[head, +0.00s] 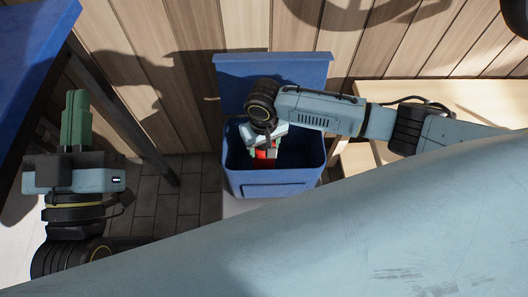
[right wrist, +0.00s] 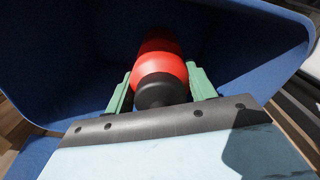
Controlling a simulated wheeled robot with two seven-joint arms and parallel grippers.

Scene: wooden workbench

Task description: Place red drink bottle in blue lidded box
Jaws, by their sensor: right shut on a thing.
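The red drink bottle (head: 264,154) is inside the box opening, mostly hidden by my right arm. In the right wrist view the bottle (right wrist: 161,68) shows red with a black end towards me, between the green fingers. My right gripper (right wrist: 160,88) is shut on it, with the blue box walls (right wrist: 70,60) around it. My left gripper (head: 76,105) is at the left, away from the box; its finger gap is not clear.
A blue-topped table (head: 30,45) with a dark leg stands at the upper left. A pale wooden structure (head: 440,95) is right of the box, and a wood-plank wall (head: 190,40) is behind it. Dark tiled floor (head: 170,205) is free to the left of the box.

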